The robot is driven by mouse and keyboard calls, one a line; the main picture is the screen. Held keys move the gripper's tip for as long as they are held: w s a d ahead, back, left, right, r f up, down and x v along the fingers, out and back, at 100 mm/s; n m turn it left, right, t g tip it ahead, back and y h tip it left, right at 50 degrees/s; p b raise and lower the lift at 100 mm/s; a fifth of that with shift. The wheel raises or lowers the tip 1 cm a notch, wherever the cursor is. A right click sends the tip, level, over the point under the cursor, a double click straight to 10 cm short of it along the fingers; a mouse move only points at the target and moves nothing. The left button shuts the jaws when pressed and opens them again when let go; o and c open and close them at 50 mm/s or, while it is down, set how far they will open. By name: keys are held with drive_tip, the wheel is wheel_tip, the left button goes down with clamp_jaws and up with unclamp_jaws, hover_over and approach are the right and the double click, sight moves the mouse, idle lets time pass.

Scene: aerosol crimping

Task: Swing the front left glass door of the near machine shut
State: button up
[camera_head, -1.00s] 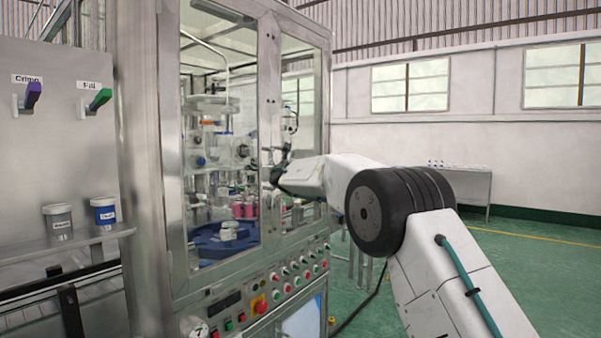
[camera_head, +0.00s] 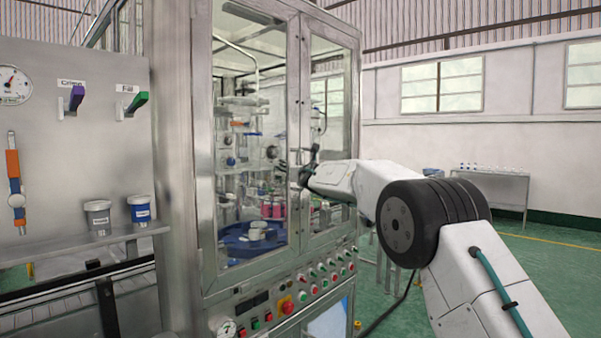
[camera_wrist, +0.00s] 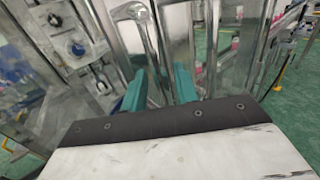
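The near machine is a tall steel cabinet with two glass doors on its front. Its front left glass door (camera_head: 252,85) stands in line with its frame in the head view, shut or nearly shut; I cannot tell if a small gap is left. My gripper (camera_head: 306,166) is at the door's right edge, near the seam with the right glass door (camera_head: 331,110). In the wrist view the two teal fingers of my gripper (camera_wrist: 160,88) are apart, close to bright steel door parts. Whether they touch the door is unclear.
A row of buttons (camera_head: 300,292) runs below the doors. Left of the cabinet are a panel with Crimp and Fill levers (camera_head: 131,104) and a shelf holding two labelled cups. A table (camera_head: 497,176) stands at the far wall. Green floor is free to the right.

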drive_tip(key=shift+s, duration=0.15)
drive_tip(key=s+d, duration=0.1)
drive_tip(key=s, duration=0.6)
drive_tip(key=shift+s, duration=0.25)
